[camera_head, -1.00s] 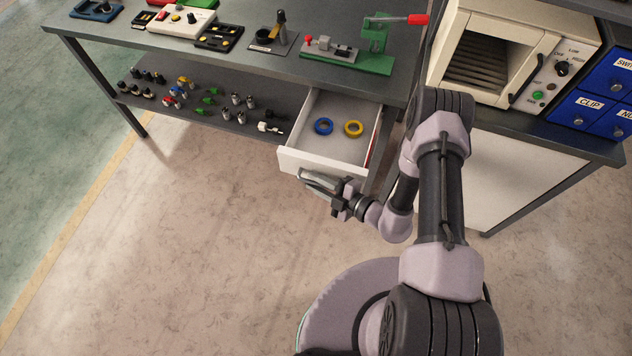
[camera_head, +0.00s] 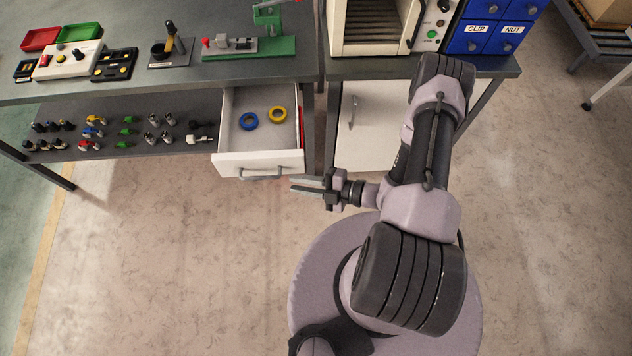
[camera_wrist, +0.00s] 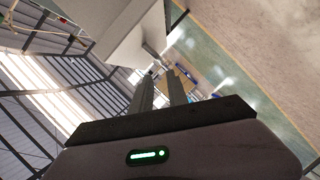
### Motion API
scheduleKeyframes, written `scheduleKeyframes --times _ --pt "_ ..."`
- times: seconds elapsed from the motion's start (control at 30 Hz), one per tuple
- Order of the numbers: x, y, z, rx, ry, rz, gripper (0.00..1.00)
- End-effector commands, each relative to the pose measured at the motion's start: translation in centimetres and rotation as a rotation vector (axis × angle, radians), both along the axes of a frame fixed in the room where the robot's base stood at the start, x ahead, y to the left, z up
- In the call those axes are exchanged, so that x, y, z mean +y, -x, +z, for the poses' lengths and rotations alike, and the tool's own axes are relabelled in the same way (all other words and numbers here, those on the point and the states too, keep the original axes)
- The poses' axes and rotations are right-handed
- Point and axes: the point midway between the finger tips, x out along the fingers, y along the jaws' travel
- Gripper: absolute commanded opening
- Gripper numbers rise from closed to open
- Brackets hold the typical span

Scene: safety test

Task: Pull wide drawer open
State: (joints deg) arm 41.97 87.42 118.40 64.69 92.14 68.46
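The wide drawer (camera_head: 257,164) is white and stands pulled out under the left workbench. A grey bar handle (camera_head: 262,175) runs along its front. A blue ring (camera_head: 249,121) and a yellow ring (camera_head: 278,115) lie inside. My gripper (camera_head: 296,185) is to the right of the handle and apart from it, pointing left. Its fingers show a gap between them in the wrist view (camera_wrist: 159,88), with nothing held. A white panel corner in the wrist view (camera_wrist: 118,28), seemingly the drawer's, lies beyond the fingers.
A white cabinet door (camera_head: 372,130) with an upright handle (camera_head: 353,113) is behind my arm, under the right bench. The lower shelf (camera_head: 75,115) on the left holds several small parts. The floor (camera_head: 180,260) in front of the drawer is clear.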

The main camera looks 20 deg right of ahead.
Motion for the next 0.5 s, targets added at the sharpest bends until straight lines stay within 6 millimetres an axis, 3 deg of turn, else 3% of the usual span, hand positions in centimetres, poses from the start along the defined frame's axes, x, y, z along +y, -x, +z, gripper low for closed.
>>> scheduleKeyframes --times 0.03,0.2,0.5 --pt "-1.2 0.7 0.5 -0.001 0.001 -0.008 0.20" --pt "-3.2 2.4 1.0 -0.001 0.001 -0.003 0.20" --pt "-3.6 2.8 1.0 0.000 0.001 0.001 0.20"
